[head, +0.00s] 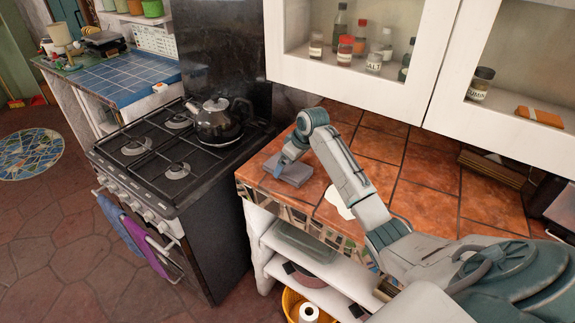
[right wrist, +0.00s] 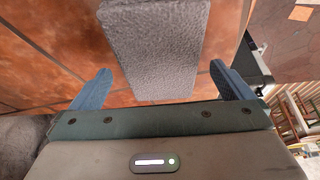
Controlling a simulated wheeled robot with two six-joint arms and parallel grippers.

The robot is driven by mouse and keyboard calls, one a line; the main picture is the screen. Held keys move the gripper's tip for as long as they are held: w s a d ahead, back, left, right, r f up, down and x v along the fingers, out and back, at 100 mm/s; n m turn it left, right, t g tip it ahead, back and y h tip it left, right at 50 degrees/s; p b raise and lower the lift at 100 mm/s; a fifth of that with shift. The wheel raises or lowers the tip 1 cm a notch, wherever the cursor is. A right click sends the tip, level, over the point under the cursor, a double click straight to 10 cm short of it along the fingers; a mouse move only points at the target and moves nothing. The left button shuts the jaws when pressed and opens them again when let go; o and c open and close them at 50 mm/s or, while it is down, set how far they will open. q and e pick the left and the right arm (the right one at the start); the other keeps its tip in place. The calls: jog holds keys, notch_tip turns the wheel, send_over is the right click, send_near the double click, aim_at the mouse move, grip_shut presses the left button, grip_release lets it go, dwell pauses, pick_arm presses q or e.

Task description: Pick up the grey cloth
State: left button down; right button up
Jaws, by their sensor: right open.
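The grey cloth (head: 298,176) lies folded flat on the orange-tiled counter, near its left end, in the head view. It fills the upper middle of the right wrist view (right wrist: 155,45) as a rough grey block. My right gripper (head: 280,168) is at the cloth's left part in the head view. In the right wrist view my right gripper (right wrist: 162,86) is open, with one blue finger on each side of the cloth's near end. Gaps show between the fingers and the cloth, and nothing is held. My left gripper is not in view.
The stove (head: 150,160) with a kettle (head: 218,122) stands left of the counter (head: 410,175). A white patch (head: 340,200) lies right of the cloth. Wall cabinets (head: 350,75) hang above the back. Counter right of the arm is mostly clear.

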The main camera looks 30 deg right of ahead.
jog(key=shift+w+a+f, duration=0.1)
jog(key=shift+w+f, duration=0.05)
jog(key=shift+f, duration=0.3)
jog(key=shift+w+f, duration=0.1)
jog(key=shift+f, duration=0.25)
jog(key=shift+c, duration=0.7)
jog(key=c, duration=0.9)
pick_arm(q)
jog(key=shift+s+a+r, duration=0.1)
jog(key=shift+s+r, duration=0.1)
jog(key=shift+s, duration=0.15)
